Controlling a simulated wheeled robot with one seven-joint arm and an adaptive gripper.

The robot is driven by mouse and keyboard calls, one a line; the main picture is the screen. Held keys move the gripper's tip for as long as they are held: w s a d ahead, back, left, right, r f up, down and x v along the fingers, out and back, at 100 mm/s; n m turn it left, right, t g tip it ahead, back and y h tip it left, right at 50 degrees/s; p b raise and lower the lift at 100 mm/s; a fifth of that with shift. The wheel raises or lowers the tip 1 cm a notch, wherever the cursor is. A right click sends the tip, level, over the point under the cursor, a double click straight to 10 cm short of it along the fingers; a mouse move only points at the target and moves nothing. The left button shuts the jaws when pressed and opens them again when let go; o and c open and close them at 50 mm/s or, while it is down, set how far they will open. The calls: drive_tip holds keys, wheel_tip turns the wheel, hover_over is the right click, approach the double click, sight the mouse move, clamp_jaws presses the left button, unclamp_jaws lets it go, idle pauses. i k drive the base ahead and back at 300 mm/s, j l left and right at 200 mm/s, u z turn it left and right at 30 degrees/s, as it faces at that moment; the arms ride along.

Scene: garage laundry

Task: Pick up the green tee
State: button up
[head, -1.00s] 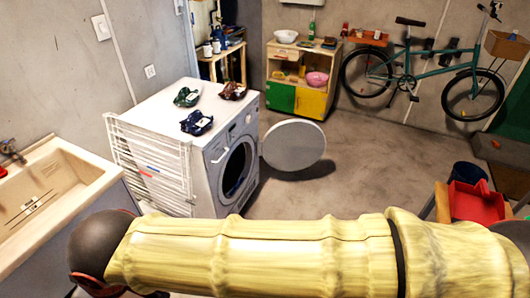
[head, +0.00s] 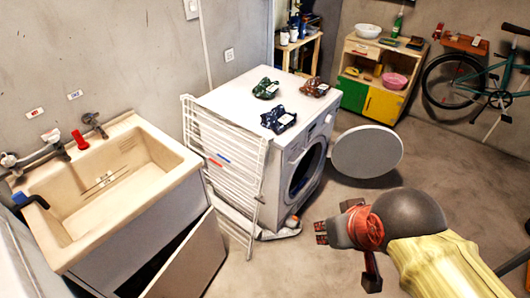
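The green tee (head: 265,88) lies crumpled on top of the white washing machine (head: 240,97), near its back left. A crumpled blue garment (head: 278,120) lies in front of it, and a crumpled brown garment (head: 315,87) lies to its right. All three lie apart. My gripper (head: 321,232) is at the lower right of the head view, in front of the machine and away from the garments. Its fingertips are small and dark here, and I cannot tell how far apart they are. Nothing shows between them.
The machine's round door (head: 367,151) stands open to the right. A white drying rack (head: 228,185) leans against its left side. A beige sink (head: 75,190) stands at the left. A wooden cabinet (head: 352,65) and a bicycle (head: 490,95) are behind.

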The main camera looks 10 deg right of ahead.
sight(267, 89)
drive_tip(key=i+j+z, duration=0.1)
drive_tip(key=i+z, duration=0.2)
drive_tip(key=i, duration=0.25)
drive_tip(key=i+j+z, duration=0.3)
drive_tip(key=i, duration=0.2)
drive_tip(key=i+j+z, duration=0.3)
drive_tip(key=i, duration=0.2)
